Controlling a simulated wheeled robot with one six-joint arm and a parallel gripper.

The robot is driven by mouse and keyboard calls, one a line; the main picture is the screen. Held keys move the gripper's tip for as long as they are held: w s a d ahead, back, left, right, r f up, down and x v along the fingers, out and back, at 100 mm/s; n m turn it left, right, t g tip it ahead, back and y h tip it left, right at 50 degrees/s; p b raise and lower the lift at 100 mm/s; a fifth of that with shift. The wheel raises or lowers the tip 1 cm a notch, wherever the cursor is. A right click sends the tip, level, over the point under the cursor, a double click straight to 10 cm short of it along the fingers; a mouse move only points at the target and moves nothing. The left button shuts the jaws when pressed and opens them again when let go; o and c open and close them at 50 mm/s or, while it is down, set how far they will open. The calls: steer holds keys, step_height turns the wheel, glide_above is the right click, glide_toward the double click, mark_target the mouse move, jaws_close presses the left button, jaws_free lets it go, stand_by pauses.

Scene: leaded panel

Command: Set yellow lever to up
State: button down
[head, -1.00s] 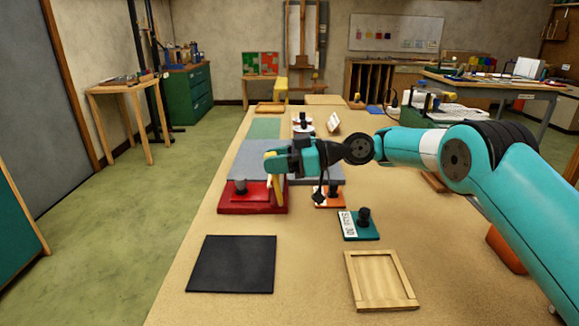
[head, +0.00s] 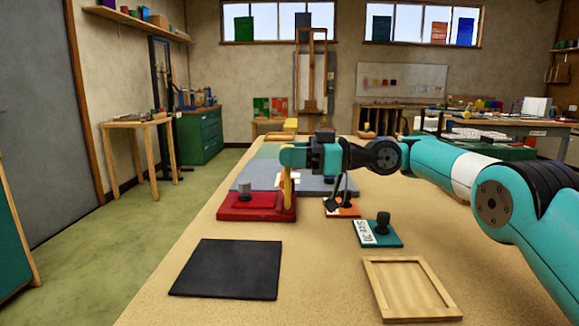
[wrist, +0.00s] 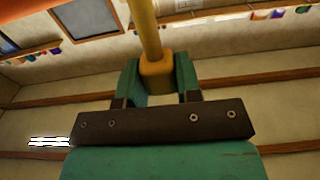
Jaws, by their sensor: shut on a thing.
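The yellow lever (head: 287,187) stands roughly upright at the right part of a red base (head: 252,214) in the head view. My gripper (head: 290,158) is at the top of the lever, partly hiding it. In the wrist view, the yellow shaft (wrist: 147,28) runs to a thicker yellow end (wrist: 157,74) that sits between my gripper's two teal fingers (wrist: 158,88). The fingers are shut on this end. The lever's foot is too small to make out clearly.
A grey knob (head: 244,189) stands on the red base left of the lever. An orange base (head: 342,208) with a black stick and a teal base (head: 378,234) with a black knob are to the right. A black mat (head: 228,268) and wooden tray (head: 372,291) lie nearer.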

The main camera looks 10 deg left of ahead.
steer(key=shift+w+d+r, duration=0.1)
steer(key=shift+w+d, duration=0.05)
steer(key=c, duration=0.8)
jaws_free()
steer(key=shift+d, duration=0.1)
steer(key=shift+a+p, duration=0.2)
steer(key=shift+p, duration=0.2)
steer(key=shift+a+r+p, duration=0.15)
steer(key=shift+r+p, duration=0.15)
steer(key=shift+p, duration=0.95)
steer(key=p, duration=0.3)
steer(key=shift+a+r+h, duration=0.15)
steer(key=shift+h, duration=0.15)
steer(key=p, duration=0.4)
steer(key=shift+a+p, duration=0.25)
steer(key=shift+p, duration=0.05)
steer(key=p, duration=0.1)
steer(key=h+p, duration=0.1)
steer(key=shift+a+f+p, duration=0.2)
steer(key=shift+f+p, duration=0.05)
steer(key=shift+p, duration=0.1)
